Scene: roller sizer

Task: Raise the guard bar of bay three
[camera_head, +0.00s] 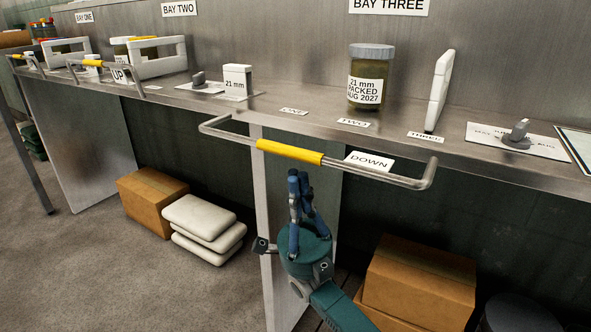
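The guard bar (222,133) of bay three is a metal U-shaped rail with a yellow grip sleeve (290,152). It sticks out in front of the shelf edge, below the BAY THREE sign (388,6). A DOWN label (369,161) shows on the shelf front by it. My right gripper (299,176) points up, with its blue fingertips just below the yellow sleeve in the picture, apparently apart from it. Its fingers are close together at an oblique angle, so I cannot tell whether they are shut. It holds nothing visible. My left gripper is out of view.
A jar (370,80), a white upright panel (439,90) and tags ONE, TWO, THREE stand on the shelf (480,165) behind the bar. Cardboard boxes (418,278) lie below at right. Another bar with a yellow sleeve (92,63) is at left.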

